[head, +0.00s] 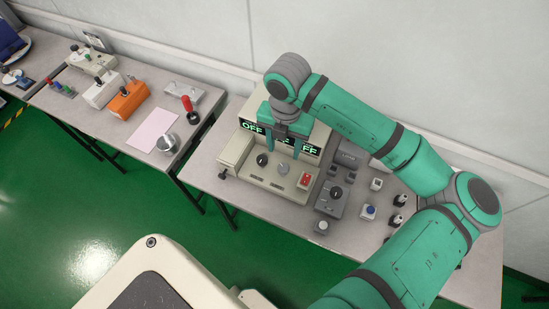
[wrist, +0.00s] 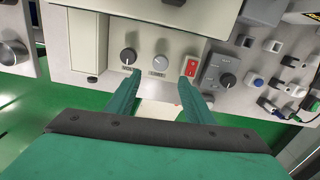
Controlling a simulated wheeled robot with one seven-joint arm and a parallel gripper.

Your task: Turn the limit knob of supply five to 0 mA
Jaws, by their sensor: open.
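No supply number is legible. My gripper (head: 284,147) is open and empty before the supply's front. In the wrist view its fingertips (wrist: 159,82) lie below the grey knob, one toward each side.
Right of the supply stands a dark grey box with a black knob (head: 335,192), with several small switches and connectors beyond. The wall is close behind.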

